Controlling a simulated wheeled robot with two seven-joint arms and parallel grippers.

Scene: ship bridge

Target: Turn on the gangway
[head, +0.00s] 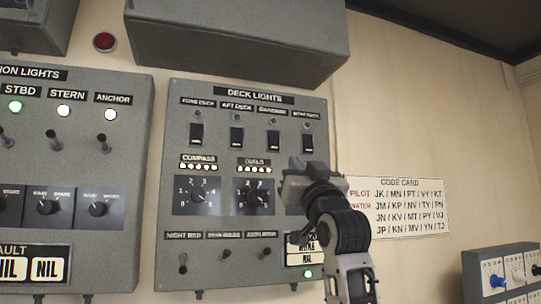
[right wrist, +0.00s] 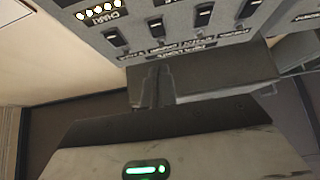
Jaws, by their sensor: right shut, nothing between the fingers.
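The deck lights panel (head: 172,150) is a grey box on the wall with a top row of black rocker switches, each with a small dark lamp above it. The third switch from the left (head: 273,141) has a blurred label that appears to read gangway; its lamp (head: 273,121) looks unlit. My right gripper (head: 305,168) is shut and empty, in front of the panel just below the rightmost switch (head: 307,143). It hides the right dial of the middle row. In the right wrist view the shut fingers (right wrist: 152,88) are close below the panel's switches. My left gripper is out of view.
A grey box (head: 235,35) juts out above the panel. The navigation lights panel (head: 80,150) with toggles is at the left. A code card (head: 400,205) hangs at the right, above another grey box (head: 500,270) with coloured knobs.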

